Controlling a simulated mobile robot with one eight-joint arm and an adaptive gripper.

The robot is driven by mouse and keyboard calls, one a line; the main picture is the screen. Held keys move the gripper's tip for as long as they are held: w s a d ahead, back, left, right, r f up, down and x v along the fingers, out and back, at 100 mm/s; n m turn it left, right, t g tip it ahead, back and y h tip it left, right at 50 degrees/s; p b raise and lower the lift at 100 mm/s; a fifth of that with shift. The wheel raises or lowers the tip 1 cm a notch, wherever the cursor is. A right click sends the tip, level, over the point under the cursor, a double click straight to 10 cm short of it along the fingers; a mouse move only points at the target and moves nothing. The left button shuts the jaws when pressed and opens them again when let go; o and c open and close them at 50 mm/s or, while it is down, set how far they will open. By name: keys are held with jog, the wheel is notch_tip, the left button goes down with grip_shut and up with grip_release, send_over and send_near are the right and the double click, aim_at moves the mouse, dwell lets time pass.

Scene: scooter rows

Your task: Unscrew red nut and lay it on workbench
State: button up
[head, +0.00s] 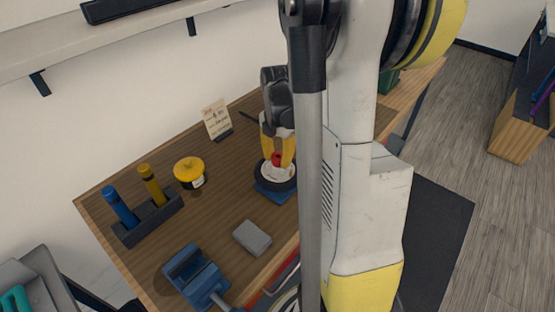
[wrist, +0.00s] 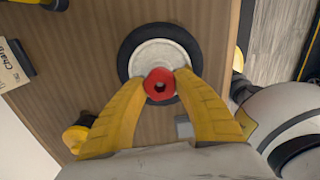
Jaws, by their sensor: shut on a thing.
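The red nut (wrist: 159,84) is a small red ring with a dark hole, over the middle of a small wheel with a black tyre (wrist: 127,50) and pale hub (wrist: 160,55). My gripper (wrist: 160,84) has its yellow fingers closed on the nut's two sides. In the head view the red nut (head: 276,159) shows between the fingers above the wheel (head: 280,182), which lies flat on a blue base (head: 272,194). I cannot tell whether the nut is still threaded on. The wooden workbench (head: 225,205) lies beneath.
On the workbench are a yellow-lidded pot (head: 188,170), a dark holder (head: 150,219) with blue and yellow tools, a grey block (head: 252,237), a blue vise-like tool (head: 193,275) and a small card (head: 216,119). Bare wood lies between the pot and the grey block.

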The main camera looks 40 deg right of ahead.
jog(key=n, duration=0.2)
jog(key=shift+w+n, duration=0.1)
jog(key=shift+n, duration=0.2)
jog(key=shift+d, duration=0.1)
jog(key=o, duration=1.1)
jog(key=shift+w+f, duration=0.1)
jog(key=shift+w, duration=0.05)
jog(key=shift+o, duration=0.2)
notch_tip(320, 180, up, 12)
